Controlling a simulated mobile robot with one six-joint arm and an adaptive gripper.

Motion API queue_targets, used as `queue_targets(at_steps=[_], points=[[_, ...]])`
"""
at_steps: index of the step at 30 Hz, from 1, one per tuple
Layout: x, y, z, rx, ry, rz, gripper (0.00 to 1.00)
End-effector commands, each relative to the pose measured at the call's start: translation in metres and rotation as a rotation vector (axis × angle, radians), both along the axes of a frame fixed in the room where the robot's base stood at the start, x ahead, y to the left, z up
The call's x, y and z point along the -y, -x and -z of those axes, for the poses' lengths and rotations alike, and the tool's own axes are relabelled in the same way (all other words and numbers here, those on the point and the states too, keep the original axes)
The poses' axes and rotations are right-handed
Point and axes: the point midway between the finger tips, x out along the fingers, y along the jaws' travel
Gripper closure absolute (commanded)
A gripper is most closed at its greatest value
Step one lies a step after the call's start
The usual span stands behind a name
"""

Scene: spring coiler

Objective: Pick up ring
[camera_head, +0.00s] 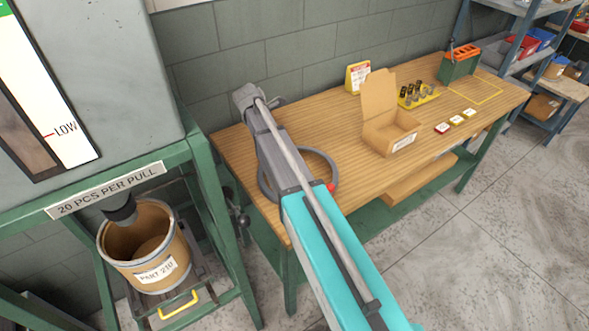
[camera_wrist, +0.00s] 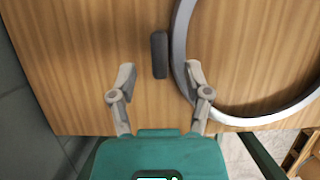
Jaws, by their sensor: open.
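A large grey ring (camera_head: 335,170) lies flat on the wooden bench near its left end, partly hidden behind my arm in the head view. A small red part shows at its right side. In the wrist view the ring's left rim (camera_wrist: 180,40) curves down the right side, and part of the ring is out of frame. My gripper (camera_wrist: 162,75) is open and empty over the bench. Its right fingertip overlaps the ring's left rim in the picture; contact cannot be told. Its left finger is over bare wood. The fingers cannot be made out in the head view.
A dark block (camera_wrist: 160,55) lies between the fingers' lines, left of the ring. On the bench (camera_head: 230,150) stand an open cardboard box (camera_head: 385,135), a yellow tray (camera_head: 420,98) of small parts and a green caddy (camera_head: 459,66). A drum (camera_head: 145,245) stands left under a dispenser.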

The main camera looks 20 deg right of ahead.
Motion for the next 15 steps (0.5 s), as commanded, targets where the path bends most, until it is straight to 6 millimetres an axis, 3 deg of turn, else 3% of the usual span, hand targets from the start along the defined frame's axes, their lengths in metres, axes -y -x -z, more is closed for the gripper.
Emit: queue_targets(at_steps=[15], points=[[0.005,-0.002,0.012,0.000,0.000,0.000,0.37]])
